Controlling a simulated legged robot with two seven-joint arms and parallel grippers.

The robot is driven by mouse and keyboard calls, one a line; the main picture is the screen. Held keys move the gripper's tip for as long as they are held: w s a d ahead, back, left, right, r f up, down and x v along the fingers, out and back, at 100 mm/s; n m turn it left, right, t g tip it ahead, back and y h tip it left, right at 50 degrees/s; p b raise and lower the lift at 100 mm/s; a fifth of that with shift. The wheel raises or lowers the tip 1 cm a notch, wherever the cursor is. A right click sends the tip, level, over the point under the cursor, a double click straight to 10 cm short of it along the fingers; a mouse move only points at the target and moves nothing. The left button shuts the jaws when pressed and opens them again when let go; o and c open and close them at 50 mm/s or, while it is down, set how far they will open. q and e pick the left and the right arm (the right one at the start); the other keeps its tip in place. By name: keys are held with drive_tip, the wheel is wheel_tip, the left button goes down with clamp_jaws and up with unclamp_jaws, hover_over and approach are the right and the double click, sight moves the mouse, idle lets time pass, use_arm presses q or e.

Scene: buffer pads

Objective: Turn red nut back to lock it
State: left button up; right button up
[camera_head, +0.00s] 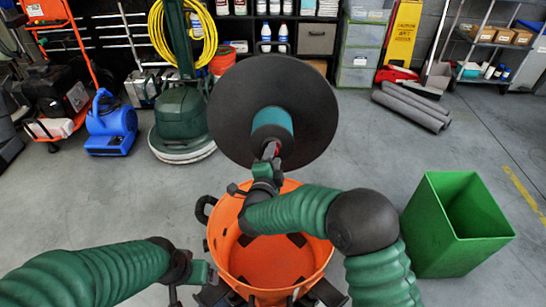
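A large round black buffer pad (235,110) with a teal hub (272,122) stands tilted up in the middle, facing me.
The orange bucket (228,225) stands below the pad, under my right forearm. A green open bin (440,230) is at the right. A green floor machine (187,120) and a blue blower (111,128) stand behind left. Grey rolls (412,107) lie behind right.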

drive_tip(key=shift+a, duration=0.1)
drive_tip(key=p+v, duration=0.4)
drive_tip(key=v, duration=1.3)
drive_tip(key=shift+w+f, duration=0.1)
